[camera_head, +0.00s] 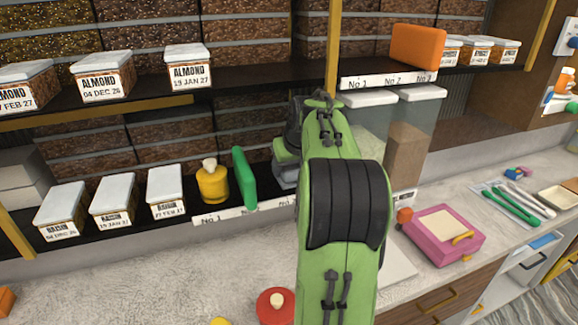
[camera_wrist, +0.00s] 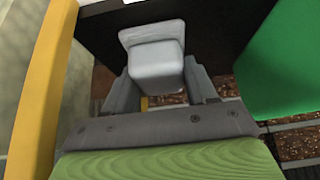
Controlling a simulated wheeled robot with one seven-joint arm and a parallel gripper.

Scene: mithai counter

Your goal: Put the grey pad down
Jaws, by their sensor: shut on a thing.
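The grey pad (camera_wrist: 155,68) is a pale grey block with a wider rim at one end, seen between the fingers of my gripper (camera_wrist: 160,92) in the wrist view. My gripper is shut on it. In the head view my gripper (camera_head: 286,176) is at the lower shelf (camera_head: 135,222), just right of an upright green pad (camera_head: 243,178). My arm hides much of that spot, and I cannot tell whether the grey pad touches the shelf. The green pad also fills the right of the wrist view (camera_wrist: 285,65).
A yellow jar (camera_head: 212,185) and several white-lidded raisin boxes (camera_head: 113,198) stand left on the lower shelf. A yellow post (camera_wrist: 40,90) is close on the left in the wrist view. A pink box (camera_head: 443,238) sits on the counter.

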